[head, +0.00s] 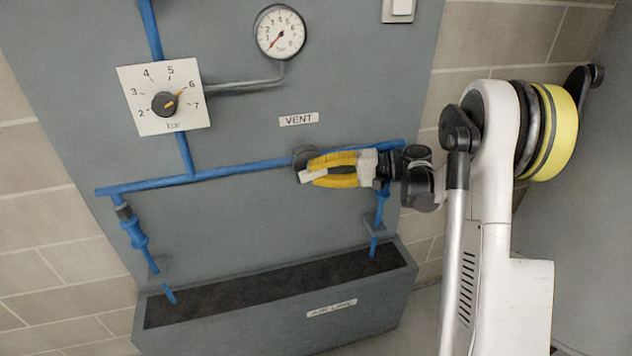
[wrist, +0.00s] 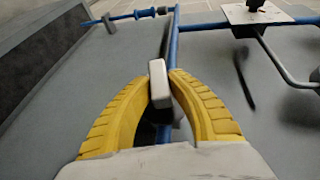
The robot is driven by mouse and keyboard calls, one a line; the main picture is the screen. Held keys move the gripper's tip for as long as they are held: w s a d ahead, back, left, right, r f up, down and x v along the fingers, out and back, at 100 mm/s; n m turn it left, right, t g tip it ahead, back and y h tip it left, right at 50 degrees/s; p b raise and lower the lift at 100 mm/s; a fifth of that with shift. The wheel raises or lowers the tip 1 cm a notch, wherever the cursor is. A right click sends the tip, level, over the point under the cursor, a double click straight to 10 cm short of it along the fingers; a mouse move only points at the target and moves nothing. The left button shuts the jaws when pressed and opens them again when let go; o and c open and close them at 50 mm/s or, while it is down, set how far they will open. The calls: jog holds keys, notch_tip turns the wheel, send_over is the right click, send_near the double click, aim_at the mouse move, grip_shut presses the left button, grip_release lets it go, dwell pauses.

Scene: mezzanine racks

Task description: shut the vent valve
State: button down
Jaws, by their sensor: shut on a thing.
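The vent valve (head: 303,156) is a dark round body on the blue horizontal pipe, below the VENT label (head: 299,119). Its pale lever (head: 313,176) shows at the tips of my yellow fingers; the lever also shows in the wrist view (wrist: 158,84). My gripper (head: 311,170) reaches in from the right and is shut on the lever, with one finger on each side of it (wrist: 160,78). The fingers hide part of the valve body and pipe. I cannot tell the lever's exact angle to the pipe.
A regulator dial (head: 164,103) with its pointer near 6 is at upper left. A round gauge (head: 281,33) is above, its needle at lower left. A grey trough (head: 340,308) labelled AIR LINE juts out below. Two blue drop lines hang from the pipe.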

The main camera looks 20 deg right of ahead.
jog(key=shift+f+m+y+b, duration=0.2)
jog(key=shift+m+y+b, duration=0.2)
jog(key=shift+y+b, duration=0.65)
jog(key=shift+r+t, duration=0.1)
jog(key=shift+t, duration=0.2)
jog(key=c, duration=1.3)
grip_release()
jog(key=shift+a, duration=0.1)
jog(key=shift+o, duration=0.2)
jog(key=v, duration=1.2)
jog(key=shift+a, duration=0.1)
